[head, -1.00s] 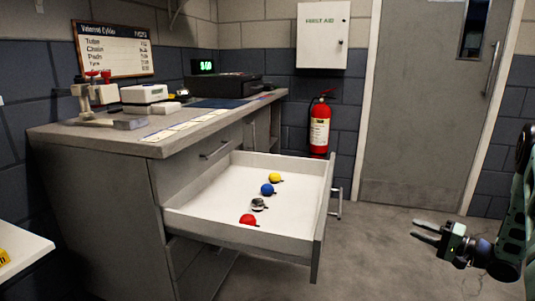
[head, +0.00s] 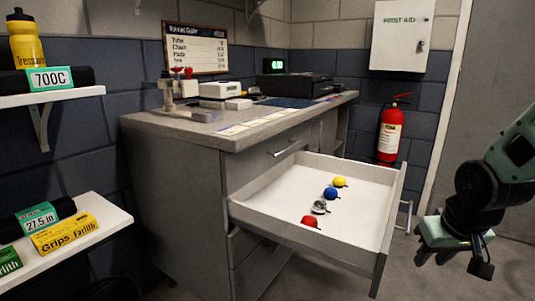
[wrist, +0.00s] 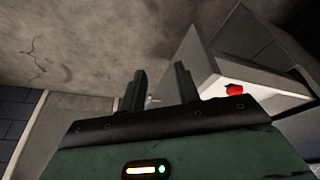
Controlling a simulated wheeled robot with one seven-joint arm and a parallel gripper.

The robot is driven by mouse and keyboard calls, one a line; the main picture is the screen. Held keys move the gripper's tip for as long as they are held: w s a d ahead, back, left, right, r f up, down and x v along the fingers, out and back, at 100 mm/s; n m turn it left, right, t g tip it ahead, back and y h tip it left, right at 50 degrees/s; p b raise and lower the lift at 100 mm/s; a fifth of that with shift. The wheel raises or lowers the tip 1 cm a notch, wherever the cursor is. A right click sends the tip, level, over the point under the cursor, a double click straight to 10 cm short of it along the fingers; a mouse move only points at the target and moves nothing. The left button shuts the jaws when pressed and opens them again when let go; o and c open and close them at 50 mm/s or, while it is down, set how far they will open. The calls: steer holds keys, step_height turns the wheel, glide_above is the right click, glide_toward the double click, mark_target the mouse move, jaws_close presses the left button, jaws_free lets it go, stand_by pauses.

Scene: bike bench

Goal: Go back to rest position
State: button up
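My gripper (head: 450,245) is at the right of the head view, beside the front of the open drawer and apart from it. In the wrist view its two dark fingers (wrist: 160,84) stand apart with nothing between them, so it is open and empty. The open drawer (head: 285,235) holds a yellow ball-like item (head: 340,182), a blue one (head: 330,193), a grey one (head: 319,207) and a red one (head: 312,221) in a row. The red item also shows in the wrist view (wrist: 234,89).
The workbench (head: 180,190) carries several devices on top. Shelves (head: 90,228) with boxes are at the left. A fire extinguisher (head: 390,135) and a first aid cabinet (head: 402,35) hang on the back wall. Floor is clear at the lower right.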

steer(key=s+a+r+n+g+y, duration=0.15)
steer(key=s+a+n+g, duration=0.25)
steer(key=s+a+n, duration=1)
steer(key=s+a+r+m+p, duration=0.1)
steer(key=a+r+m+p, duration=0.1)
steer(key=r+p, duration=1)
steer(key=s+a+r+m+p, duration=0.2)
steer(key=a+r+p, duration=0.3)
steer(key=r+p, duration=0.7)
steer(key=shift+r+m, duration=0.65)
steer(key=shift+m, duration=0.05)
steer(key=shift+a, duration=0.1)
